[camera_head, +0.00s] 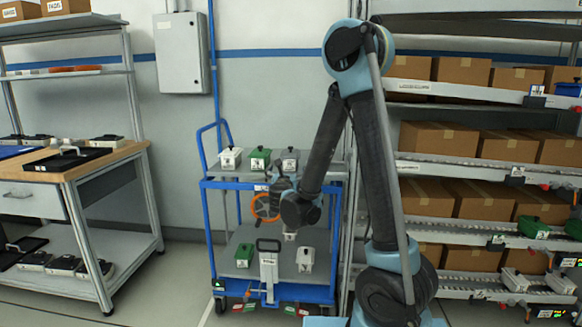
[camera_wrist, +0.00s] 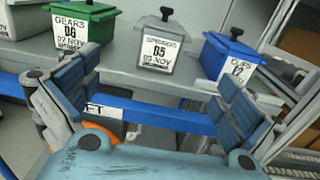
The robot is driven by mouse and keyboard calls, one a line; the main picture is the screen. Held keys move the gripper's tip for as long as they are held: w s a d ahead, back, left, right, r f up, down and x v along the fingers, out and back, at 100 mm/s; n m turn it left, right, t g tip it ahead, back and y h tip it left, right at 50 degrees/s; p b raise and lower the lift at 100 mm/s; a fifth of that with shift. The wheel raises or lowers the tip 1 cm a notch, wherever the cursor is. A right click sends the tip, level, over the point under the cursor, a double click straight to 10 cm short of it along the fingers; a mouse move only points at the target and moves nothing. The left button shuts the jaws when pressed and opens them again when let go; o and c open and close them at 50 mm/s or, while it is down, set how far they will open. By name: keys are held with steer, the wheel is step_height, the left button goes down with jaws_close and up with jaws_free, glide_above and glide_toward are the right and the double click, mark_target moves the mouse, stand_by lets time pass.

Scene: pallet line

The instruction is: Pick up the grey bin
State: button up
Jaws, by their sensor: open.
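The grey bin (camera_wrist: 166,48) has a dark lid knob and a white label reading 05 NOV. It stands upright on the cart's upper shelf (camera_wrist: 110,68), between a green bin (camera_wrist: 82,26) and a blue bin (camera_wrist: 231,56) in the wrist view. In the head view, the grey bin (camera_head: 290,161) is just behind my gripper. My gripper (camera_wrist: 160,78) is open and empty, its two blue-grey fingers spread in front of the shelf edge. The grey bin lies between and beyond the fingertips, apart from them. My gripper (camera_head: 278,182) is partly hidden by my arm in the head view.
The blue cart (camera_head: 208,240) has more bins on its lower shelf, including a green bin (camera_head: 244,256) and a white bin (camera_head: 305,259). A white bin (camera_head: 230,158) is at the upper shelf's left. A workbench (camera_head: 125,150) stands left; racks of cardboard boxes (camera_head: 462,141) stand right.

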mark_target(291, 159)
steer(key=w, duration=1.7)
steer(key=shift+w+d+r, duration=0.1)
steer(key=c, duration=1.7)
